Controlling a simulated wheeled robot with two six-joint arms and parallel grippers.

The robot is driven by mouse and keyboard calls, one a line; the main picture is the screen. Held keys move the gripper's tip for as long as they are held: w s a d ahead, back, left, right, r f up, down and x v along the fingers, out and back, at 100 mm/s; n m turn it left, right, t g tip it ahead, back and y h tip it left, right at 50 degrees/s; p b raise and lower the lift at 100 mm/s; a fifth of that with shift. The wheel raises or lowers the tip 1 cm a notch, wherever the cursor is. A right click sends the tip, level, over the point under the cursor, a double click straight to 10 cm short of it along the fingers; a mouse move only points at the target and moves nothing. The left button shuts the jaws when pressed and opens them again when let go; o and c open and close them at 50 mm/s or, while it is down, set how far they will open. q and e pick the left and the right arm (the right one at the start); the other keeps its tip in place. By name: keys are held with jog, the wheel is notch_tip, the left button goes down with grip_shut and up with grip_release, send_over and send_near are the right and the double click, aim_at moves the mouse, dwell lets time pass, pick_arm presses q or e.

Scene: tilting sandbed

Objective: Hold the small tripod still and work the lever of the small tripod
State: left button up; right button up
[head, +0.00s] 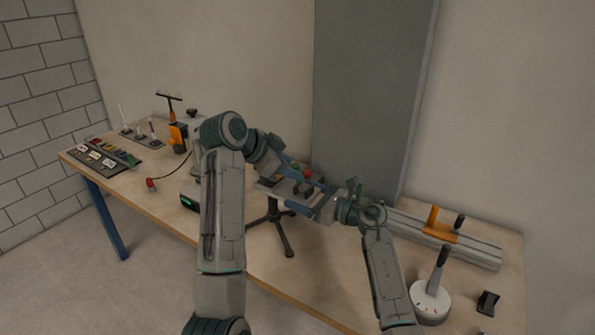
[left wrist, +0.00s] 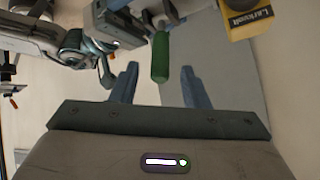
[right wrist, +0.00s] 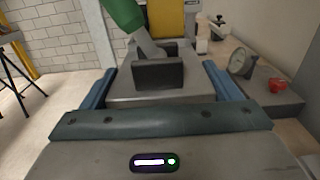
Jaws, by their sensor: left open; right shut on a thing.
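The small tripod (head: 276,213) stands on the table on dark splayed legs, its head partly hidden by my arms. My right gripper (head: 305,196) is shut on its grey head block, which shows between the fingers in the right wrist view (right wrist: 158,92). The lever's green handle (left wrist: 161,57) sits between the spread fingers of my left gripper (left wrist: 156,84), with gaps on both sides. The handle also shows at the top of the right wrist view (right wrist: 122,14). In the head view my left gripper (head: 288,176) is above the tripod, mostly hidden.
At right are a grey rail with an orange clamp (head: 439,228), a round base with an upright lever (head: 430,299) and a black bracket (head: 488,302). At left are a labelled panel (head: 101,156) and an orange device (head: 178,134). A grey wall panel (head: 370,90) rises behind.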

pick_arm(q)
jog(key=v, duration=0.6)
jog(key=shift+s+a+r, duration=0.2)
jog(key=shift+a+r, duration=0.05)
pick_arm(e)
jog(key=o, duration=1.7)
